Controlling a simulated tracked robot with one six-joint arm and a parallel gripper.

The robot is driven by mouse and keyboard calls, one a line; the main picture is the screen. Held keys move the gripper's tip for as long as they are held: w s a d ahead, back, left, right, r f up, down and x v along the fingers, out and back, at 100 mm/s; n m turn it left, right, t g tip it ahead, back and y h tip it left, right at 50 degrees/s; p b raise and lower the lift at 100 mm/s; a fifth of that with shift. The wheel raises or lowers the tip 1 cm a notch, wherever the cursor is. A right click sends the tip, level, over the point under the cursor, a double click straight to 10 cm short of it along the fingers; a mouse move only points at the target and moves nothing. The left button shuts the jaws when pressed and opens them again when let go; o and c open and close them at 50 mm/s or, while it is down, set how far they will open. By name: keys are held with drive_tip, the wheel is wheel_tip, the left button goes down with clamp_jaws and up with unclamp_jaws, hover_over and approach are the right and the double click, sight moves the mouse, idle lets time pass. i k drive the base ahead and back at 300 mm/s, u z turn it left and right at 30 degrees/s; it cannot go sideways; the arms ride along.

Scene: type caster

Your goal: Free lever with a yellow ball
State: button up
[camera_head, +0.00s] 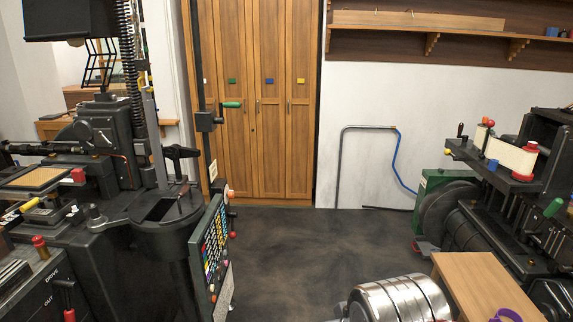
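I cannot clearly make out a lever with a yellow ball. The black machine on the left (110,205) has a short yellow handle (30,204) at its left side and a knob with a red top (39,243) in front. A lever with a red grip (68,312) stands at the lower left. The black machine on the right (500,205) carries an orange-red ball (491,123) and a green handle (553,207). My gripper is not in view.
Dark floor (300,240) is free between the machines. A shiny metal drum (395,300) and a wooden surface (485,285) stand at the lower right. A panel with coloured keys (215,245) faces the gap. Wooden cabinets (255,100) and a bent pipe (340,165) are at the back.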

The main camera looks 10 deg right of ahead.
sight(446, 152)
drive_tip(key=z, duration=0.35)
drive_tip(key=i, duration=0.6)
drive_tip(key=z, duration=0.85)
drive_tip(key=i, duration=1.35)
drive_tip(key=u, duration=0.6)
drive_tip(key=i, duration=1.75)
drive_tip(key=z, duration=0.6)
